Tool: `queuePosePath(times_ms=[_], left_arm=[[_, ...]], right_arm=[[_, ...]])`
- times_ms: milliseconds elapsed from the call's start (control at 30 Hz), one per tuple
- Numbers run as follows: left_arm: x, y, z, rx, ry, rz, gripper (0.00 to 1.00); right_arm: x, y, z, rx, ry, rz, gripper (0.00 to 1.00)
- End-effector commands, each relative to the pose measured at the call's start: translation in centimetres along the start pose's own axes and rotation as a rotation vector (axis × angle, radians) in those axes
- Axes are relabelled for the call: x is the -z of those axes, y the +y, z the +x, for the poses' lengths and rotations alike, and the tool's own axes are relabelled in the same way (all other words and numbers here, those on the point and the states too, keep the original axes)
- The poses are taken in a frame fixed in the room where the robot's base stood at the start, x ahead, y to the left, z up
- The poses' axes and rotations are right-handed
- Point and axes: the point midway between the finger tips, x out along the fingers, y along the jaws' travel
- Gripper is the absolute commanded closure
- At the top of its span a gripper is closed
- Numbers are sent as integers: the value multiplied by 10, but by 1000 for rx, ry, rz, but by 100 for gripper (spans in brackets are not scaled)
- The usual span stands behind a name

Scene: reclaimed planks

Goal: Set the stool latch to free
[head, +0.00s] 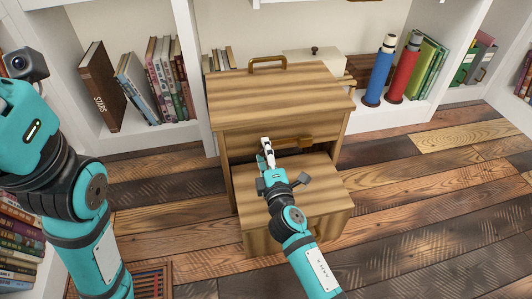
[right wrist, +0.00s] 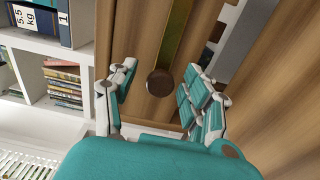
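The wooden step stool (head: 280,100) stands on the plank floor, with a brass handle on its top and a lower step jutting forward. The latch, a brass-coloured bar (head: 297,143), lies roughly sideways across its front, just above the lower step. In the right wrist view the latch bar (right wrist: 176,35) ends near a dark round knob (right wrist: 159,83). My right gripper (head: 267,152) is at the left part of the latch. In the right wrist view its fingers (right wrist: 160,88) are apart, with the knob between them; contact is unclear.
White shelves with books (head: 165,80) stand behind and left of the stool. A blue bottle (head: 379,75) and a red bottle (head: 403,75) stand on the shelf behind right. The plank floor (head: 430,200) right of the stool is clear.

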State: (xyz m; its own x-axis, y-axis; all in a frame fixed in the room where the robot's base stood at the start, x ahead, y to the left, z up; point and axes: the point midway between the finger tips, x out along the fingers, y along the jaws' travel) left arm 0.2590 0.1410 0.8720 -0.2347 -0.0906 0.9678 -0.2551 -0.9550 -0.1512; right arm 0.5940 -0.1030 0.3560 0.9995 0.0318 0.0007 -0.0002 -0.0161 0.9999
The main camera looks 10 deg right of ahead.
Motion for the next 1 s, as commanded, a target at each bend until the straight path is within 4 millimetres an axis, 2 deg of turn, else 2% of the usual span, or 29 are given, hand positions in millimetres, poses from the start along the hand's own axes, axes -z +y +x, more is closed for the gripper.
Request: queuePosePath(times_ms=[267, 533, 700, 1000], left_arm=[[-1, -1, 0, 5, -3, 0, 60], [0, 0, 0, 3, -1, 0, 60], [0, 0, 0, 2, 0, 0, 60], [0, 0, 0, 2, 0, -1, 60]], right_arm=[[1, -1, -8, 1, 2, 0, 50], [0, -2, -52, 4, 0, 1, 50], [0, -1, -71, 2, 0, 1, 50], [0, 0, -75, 0, 0, 0, 50]])
